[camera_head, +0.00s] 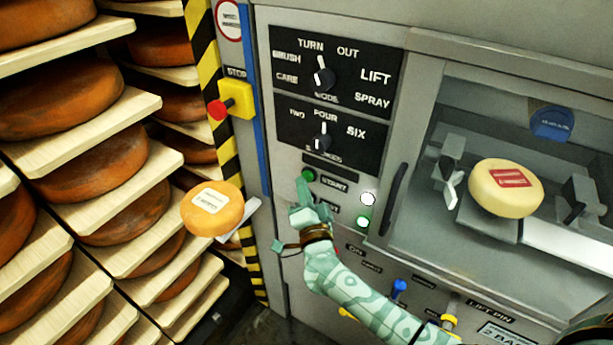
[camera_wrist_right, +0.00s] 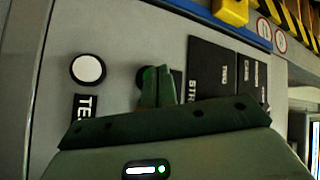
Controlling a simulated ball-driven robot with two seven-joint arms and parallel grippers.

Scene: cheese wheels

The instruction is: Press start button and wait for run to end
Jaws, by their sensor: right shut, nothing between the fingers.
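The green start button (camera_head: 308,174) sits on the grey machine panel, left of its START label (camera_head: 333,184). My right gripper (camera_head: 302,190) is shut and empty, with its fingertips just below the button in the head view. In the right wrist view the closed fingers (camera_wrist_right: 156,84) overlap the dark green button (camera_wrist_right: 143,76) and hide part of it. I cannot tell whether they touch it. My left gripper is not in view.
A white round button (camera_wrist_right: 87,69) is beside the fingers. Mode dial (camera_head: 324,78) and number dial (camera_head: 321,142) are above; a red stop button (camera_head: 219,109) is upper left. A pale cheese wheel (camera_head: 506,188) sits behind the window. An orange wheel (camera_head: 212,209) is near the shelves.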

